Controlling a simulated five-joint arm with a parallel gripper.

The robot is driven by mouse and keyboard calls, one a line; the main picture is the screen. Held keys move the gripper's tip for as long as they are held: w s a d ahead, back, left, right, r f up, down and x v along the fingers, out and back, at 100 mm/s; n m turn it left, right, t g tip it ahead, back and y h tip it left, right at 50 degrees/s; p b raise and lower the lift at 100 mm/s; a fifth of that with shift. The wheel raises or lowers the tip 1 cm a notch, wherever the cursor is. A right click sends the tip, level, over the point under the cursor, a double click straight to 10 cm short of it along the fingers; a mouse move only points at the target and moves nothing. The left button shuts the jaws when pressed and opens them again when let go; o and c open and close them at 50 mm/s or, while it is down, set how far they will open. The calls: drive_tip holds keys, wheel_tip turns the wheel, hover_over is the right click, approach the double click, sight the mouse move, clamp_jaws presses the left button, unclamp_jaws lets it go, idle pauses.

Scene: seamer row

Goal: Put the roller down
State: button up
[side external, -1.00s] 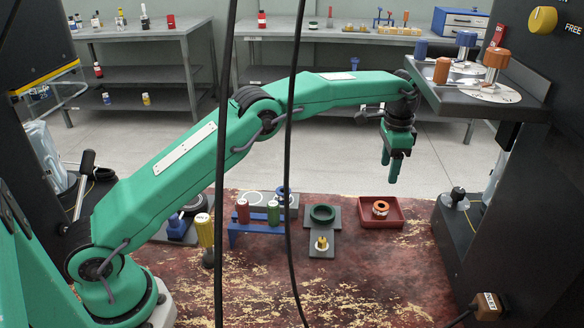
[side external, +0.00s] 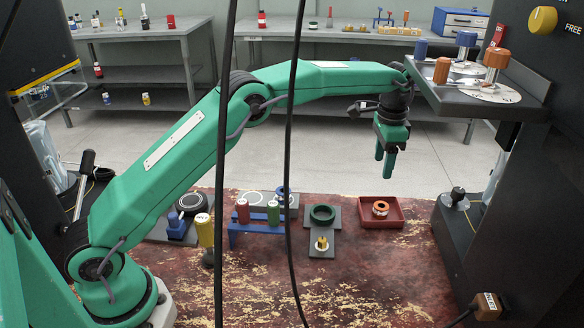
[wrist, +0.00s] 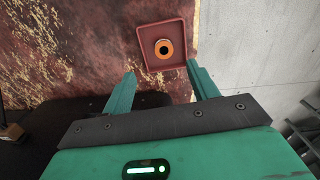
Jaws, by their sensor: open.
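An orange ring-shaped roller (side external: 380,208) with a dark centre lies in the small red tray (side external: 400,222) on the worn bench top. In the wrist view the roller (wrist: 164,49) sits near the middle of the tray (wrist: 143,37), apart from the fingers. My gripper (side external: 384,163) points down above and behind the tray, well clear of it. Its two green fingers are apart with nothing between them. In the wrist view my gripper (wrist: 160,72) is open, and the tray shows beyond its fingertips.
A grey plate with a green ring (side external: 322,213) stands left of the tray. A blue rack (side external: 255,228) with coloured pieces is farther left. A dark machine with a shelf of dials (side external: 492,92) overhangs at right. Two black cables hang in front. The front bench is mostly clear.

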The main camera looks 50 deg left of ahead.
drive_tip(key=s+a+r+n+t, duration=0.2)
drive_tip(key=s+a+r, duration=0.1)
drive_tip(key=s, duration=1)
drive_tip(key=s+a+r+n+t, duration=0.1)
drive_tip(key=s+a+r+n, duration=0.2)
drive_tip(key=s, duration=1)
drive_tip(key=s+a+r+n+t, duration=0.2)
drive_tip(key=s+a+r, duration=0.1)
drive_tip(key=s, duration=1)
drive_tip(key=shift+a+n+t, duration=0.3)
drive_tip(key=shift+a, duration=0.4)
